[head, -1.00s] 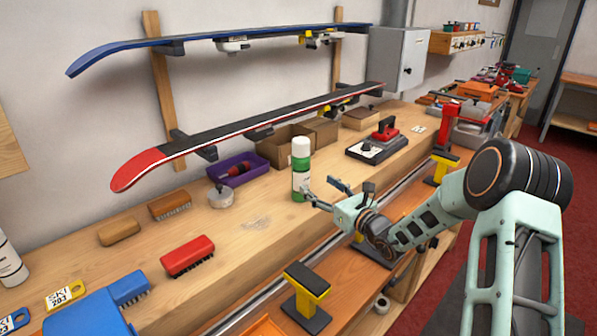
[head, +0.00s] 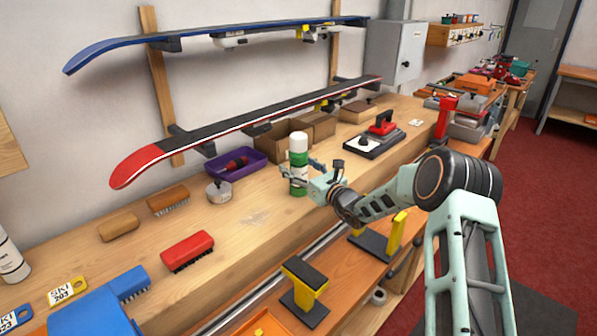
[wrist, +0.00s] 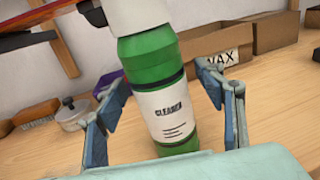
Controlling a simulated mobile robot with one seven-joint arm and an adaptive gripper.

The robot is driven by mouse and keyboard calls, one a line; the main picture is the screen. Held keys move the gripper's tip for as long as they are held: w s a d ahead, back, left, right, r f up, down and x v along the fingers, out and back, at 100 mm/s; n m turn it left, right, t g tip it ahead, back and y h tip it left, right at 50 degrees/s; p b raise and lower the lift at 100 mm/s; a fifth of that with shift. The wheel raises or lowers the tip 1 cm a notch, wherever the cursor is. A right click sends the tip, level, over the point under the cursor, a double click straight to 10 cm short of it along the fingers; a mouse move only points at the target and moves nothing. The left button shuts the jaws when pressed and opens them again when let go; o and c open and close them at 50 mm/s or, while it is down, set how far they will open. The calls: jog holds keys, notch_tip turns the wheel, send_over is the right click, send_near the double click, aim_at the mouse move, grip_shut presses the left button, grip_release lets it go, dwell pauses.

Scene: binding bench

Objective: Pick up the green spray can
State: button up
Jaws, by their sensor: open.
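The green spray can (head: 298,172) stands upright on the wooden bench and has a white cap. In the wrist view the can (wrist: 155,75) fills the middle, with a white label reading "CLEANER". My gripper (head: 303,177) is at the can, reaching in from the right in the head view. In the wrist view the open fingers (wrist: 164,98) are on either side of the can. A gap shows between the right finger and the can. Whether the left finger touches the can is hard to tell.
A small round tin (head: 219,191) and a purple tray (head: 235,164) lie left of the can. Cardboard boxes (head: 312,128) stand behind it. A ski with a red tip (head: 140,165) hangs above.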

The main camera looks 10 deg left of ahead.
jog(key=shift+c, duration=0.3)
jog(key=c, duration=1)
jog(key=shift+r, duration=0.1)
jog(key=shift+c, duration=1.1)
